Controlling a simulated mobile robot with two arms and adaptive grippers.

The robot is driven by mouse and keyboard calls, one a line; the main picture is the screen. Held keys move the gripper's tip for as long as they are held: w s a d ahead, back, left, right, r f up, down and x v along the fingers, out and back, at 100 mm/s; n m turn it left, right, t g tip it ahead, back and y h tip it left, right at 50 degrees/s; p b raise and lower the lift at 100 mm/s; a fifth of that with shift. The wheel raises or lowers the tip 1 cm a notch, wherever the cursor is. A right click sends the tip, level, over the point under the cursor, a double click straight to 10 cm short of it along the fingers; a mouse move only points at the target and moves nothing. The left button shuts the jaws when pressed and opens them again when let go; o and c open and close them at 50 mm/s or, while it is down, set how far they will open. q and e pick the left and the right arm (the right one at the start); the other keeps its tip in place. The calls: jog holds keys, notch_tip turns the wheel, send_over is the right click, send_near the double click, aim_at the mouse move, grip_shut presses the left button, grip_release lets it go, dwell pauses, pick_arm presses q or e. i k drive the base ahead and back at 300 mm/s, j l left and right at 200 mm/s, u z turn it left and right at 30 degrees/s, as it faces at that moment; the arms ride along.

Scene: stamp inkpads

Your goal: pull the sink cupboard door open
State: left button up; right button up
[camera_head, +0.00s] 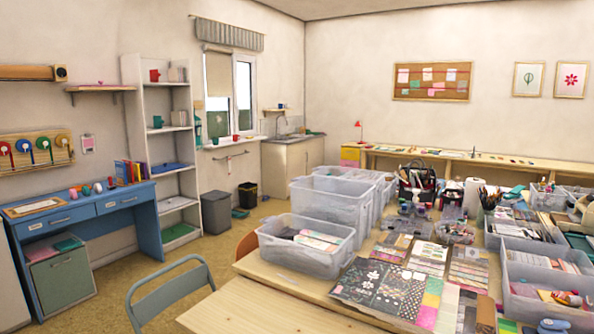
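The sink cupboard (287,165) stands in the far corner of the room, to the right of the window. It is a pale wood unit under a counter with a sink and tap (284,127). Its front looks shut, and it is too small to make out the handle. Its lower right part is hidden behind the clear plastic bins. Neither of my grippers shows in the head view.
A big craft table (250,293) with clear bins (305,245) fills the right foreground. A blue chair (172,295) stands at front left, a blue desk (120,206) along the left wall. Bins, one grey (216,213), one black (248,196), stand near the cupboard. Floor (190,262) between is open.

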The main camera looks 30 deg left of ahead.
aim_at(296, 162)
jog(key=j+u, duration=0.15)
jog(key=u, duration=0.3)
jog(key=i+j+u, duration=0.15)
jog(key=j+u, duration=0.2)
jog(key=j, duration=0.15)
jog(key=i+j+u, duration=0.2)
jog(key=j+u, duration=0.2)
jog(key=i+j+u, duration=0.55)
jog(key=j+u, duration=0.15)
jog(key=i+j+u, duration=0.5)
jog(key=i, duration=0.3)
jog(key=i+j+u, duration=0.25)
jog(key=i, duration=0.2)
jog(key=i+u, duration=0.25)
jog(key=i, duration=0.15)
jog(key=i+l+z, duration=0.1)
jog(key=i+z, duration=0.7)
jog(key=i+j+z, duration=0.15)
jog(key=i+z, duration=0.2)
jog(key=i+j+z, duration=0.25)
jog(key=i+z, duration=0.15)
jog(key=i+l+z, duration=0.25)
jog(key=i+z, duration=0.65)
jog(key=i, duration=0.2)
jog(key=i+j+z, duration=0.1)
jog(key=i+z, duration=0.35)
jog(key=i, duration=5.45)
